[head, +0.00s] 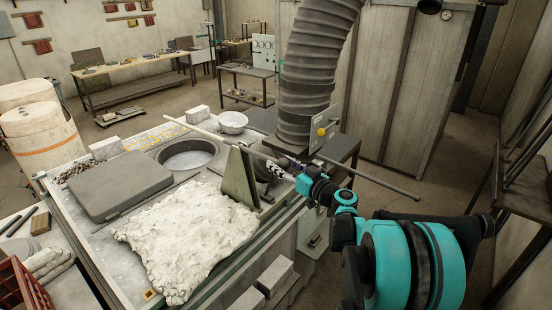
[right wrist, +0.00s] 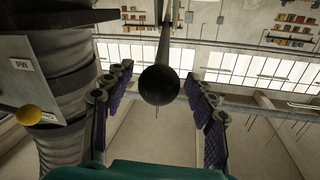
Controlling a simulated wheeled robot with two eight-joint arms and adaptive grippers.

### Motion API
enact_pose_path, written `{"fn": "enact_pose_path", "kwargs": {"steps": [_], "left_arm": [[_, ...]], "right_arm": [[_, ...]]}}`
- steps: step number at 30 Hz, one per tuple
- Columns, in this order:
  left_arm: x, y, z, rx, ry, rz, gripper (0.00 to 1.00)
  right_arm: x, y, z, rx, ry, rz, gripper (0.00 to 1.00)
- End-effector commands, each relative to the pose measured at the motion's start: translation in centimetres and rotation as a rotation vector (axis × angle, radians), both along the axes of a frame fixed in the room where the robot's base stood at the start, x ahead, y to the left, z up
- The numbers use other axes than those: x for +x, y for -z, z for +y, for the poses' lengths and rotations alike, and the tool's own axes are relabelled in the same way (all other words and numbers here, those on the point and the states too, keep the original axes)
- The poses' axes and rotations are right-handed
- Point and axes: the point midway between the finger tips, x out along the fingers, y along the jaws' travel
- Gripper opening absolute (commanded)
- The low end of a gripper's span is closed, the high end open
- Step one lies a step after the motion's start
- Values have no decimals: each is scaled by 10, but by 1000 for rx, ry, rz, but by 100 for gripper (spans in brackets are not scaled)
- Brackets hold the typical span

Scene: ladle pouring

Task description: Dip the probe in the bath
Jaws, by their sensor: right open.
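The probe (head: 205,132) is a long pale rod slanting over the bench, its far end at the upper left near the round bath. In the right wrist view a rod with a dark round end (right wrist: 159,85) lies between the fingers and points away from me. The bath (head: 187,157) is a round opening in the bench top, with a grey interior. My right gripper (head: 277,170) is at the bench's right edge, beside a greenish upright plate (head: 238,180). In the right wrist view its fingers (right wrist: 160,100) are apart, with gaps either side of the dark end. My left gripper is out of view.
A grey slab lid (head: 120,184) lies left of the bath, and a rough white crust (head: 190,240) in front. A white bowl (head: 233,122) stands behind. A thick ribbed duct (head: 308,85) rises close behind my gripper. A grey bar (head: 375,180) extends right.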

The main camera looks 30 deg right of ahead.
Motion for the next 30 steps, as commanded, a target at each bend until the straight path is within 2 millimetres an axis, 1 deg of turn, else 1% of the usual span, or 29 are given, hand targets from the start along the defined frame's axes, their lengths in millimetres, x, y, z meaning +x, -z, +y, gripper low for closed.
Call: {"fn": "enact_pose_path", "kwargs": {"steps": [1, 3, 6, 10, 16, 17, 18, 20, 21, 22, 23, 30], "left_arm": [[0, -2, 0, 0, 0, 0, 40], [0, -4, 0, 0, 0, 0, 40], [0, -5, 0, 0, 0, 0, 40], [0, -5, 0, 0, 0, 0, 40], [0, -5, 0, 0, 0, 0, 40], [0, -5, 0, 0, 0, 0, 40], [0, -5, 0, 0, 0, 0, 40], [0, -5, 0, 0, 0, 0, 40], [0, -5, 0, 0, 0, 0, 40], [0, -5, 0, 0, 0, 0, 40], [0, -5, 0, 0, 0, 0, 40], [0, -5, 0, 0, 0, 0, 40]], "right_arm": [[9, -1, 3, 0, -3, 0, 56], [18, -1, 4, 0, -2, 1, 56], [27, -1, 6, 0, -2, 1, 56], [31, 0, 6, 0, -1, 1, 56], [31, 0, 6, 0, 0, 1, 56], [31, 0, 6, 0, -1, 1, 51], [31, 0, 6, 0, -1, 1, 40], [31, 0, 6, 0, -1, 1, 24], [31, 0, 6, 0, -1, 1, 14], [31, 0, 7, 0, -1, 1, 6], [31, 0, 7, 0, -1, 1, 0], [31, 0, 7, -1, -1, 2, 0]]}}
